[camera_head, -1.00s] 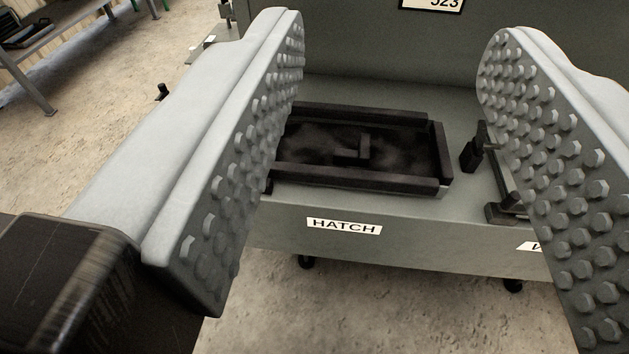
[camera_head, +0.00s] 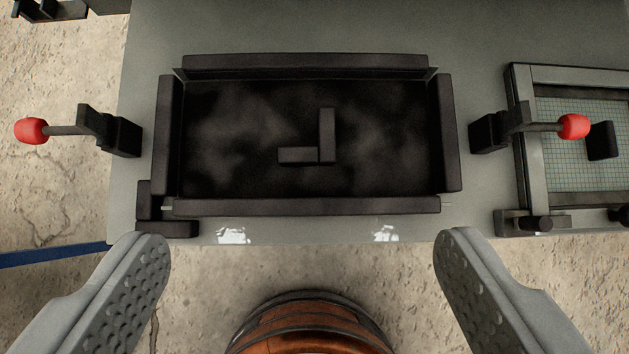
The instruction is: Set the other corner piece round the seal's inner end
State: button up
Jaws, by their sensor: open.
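A dark L-shaped corner piece (camera_head: 327,135) lies loose on the dark panel (camera_head: 230,130) in the middle of the hatch. Dark strips border the panel on all four sides, including the near strip (camera_head: 300,206) and the right strip (camera_head: 447,135). Another L-shaped corner piece (camera_head: 150,210) sits around the outside of the near-left corner, where the left and near strips meet. My gripper (camera_head: 303,238) is open and empty, its studded fingers wide apart at the near edge of the bench. I cannot tell which strip is the seal.
Clamps with red-tipped handles stand left (camera_head: 120,132) and right (camera_head: 490,132) of the hatch. A framed mesh panel (camera_head: 540,76) lies at the right, with a dark block (camera_head: 602,140) on it. The grey bench top (camera_head: 330,28) is bare behind the hatch.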

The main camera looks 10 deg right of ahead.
aim_at(308, 159)
jog(key=w+f+g, duration=0.7)
jog(key=w+f, duration=0.1)
jog(key=w, duration=0.1)
jog(key=f, duration=1.2)
jog(key=shift+s+d, duration=0.1)
jog(key=shift+s, duration=0.25)
jog(key=shift+r, duration=0.1)
jog(key=c, duration=1.1)
jog(key=shift+c, duration=0.2)
